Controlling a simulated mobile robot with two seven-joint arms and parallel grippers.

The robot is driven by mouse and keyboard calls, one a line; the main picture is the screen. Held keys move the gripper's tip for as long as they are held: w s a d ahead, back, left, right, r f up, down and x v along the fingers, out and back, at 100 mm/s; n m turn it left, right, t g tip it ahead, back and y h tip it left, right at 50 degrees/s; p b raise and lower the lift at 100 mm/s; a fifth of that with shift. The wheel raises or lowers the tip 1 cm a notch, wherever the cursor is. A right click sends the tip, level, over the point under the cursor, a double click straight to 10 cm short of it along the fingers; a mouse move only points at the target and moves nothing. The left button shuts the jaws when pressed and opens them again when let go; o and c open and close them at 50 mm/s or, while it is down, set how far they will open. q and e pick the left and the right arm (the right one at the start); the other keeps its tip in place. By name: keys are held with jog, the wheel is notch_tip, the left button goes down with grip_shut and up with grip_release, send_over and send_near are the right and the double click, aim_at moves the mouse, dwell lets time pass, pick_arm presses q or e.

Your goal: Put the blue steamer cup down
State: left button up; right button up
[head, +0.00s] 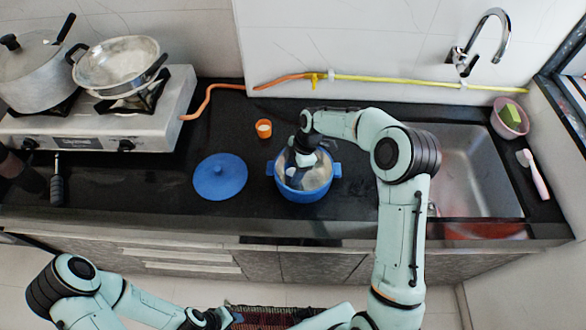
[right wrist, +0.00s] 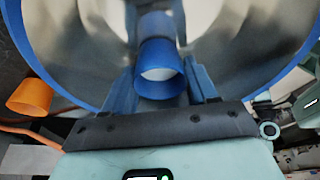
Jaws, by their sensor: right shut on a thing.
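The blue steamer cup (right wrist: 160,78) sits between the two fingers of my right gripper (right wrist: 165,88) in the right wrist view, its pale round opening facing the camera. My right gripper (head: 306,155) is shut on it, over the open blue pot (head: 303,193) with its shiny metal inside. In the right wrist view the pot's blue rim (right wrist: 50,76) curves around the cup. Whether the cup touches the pot's bottom cannot be told. In the head view the gripper mostly hides the cup. My left gripper (head: 212,318) is low at the bottom edge; its fingers are unclear.
A blue lid (head: 220,177) lies left of the pot. A small orange cup (head: 264,128) stands behind, between lid and pot. The stove (head: 100,125) with pans is at left, the sink (head: 475,170) at right. A yellow-orange hose (head: 400,81) runs along the wall.

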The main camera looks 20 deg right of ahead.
jog(key=shift+f, duration=0.1)
jog(key=o, duration=0.7)
jog(key=shift+o, duration=0.2)
jog(key=v, duration=1.2)
jog(key=shift+p, duration=0.35)
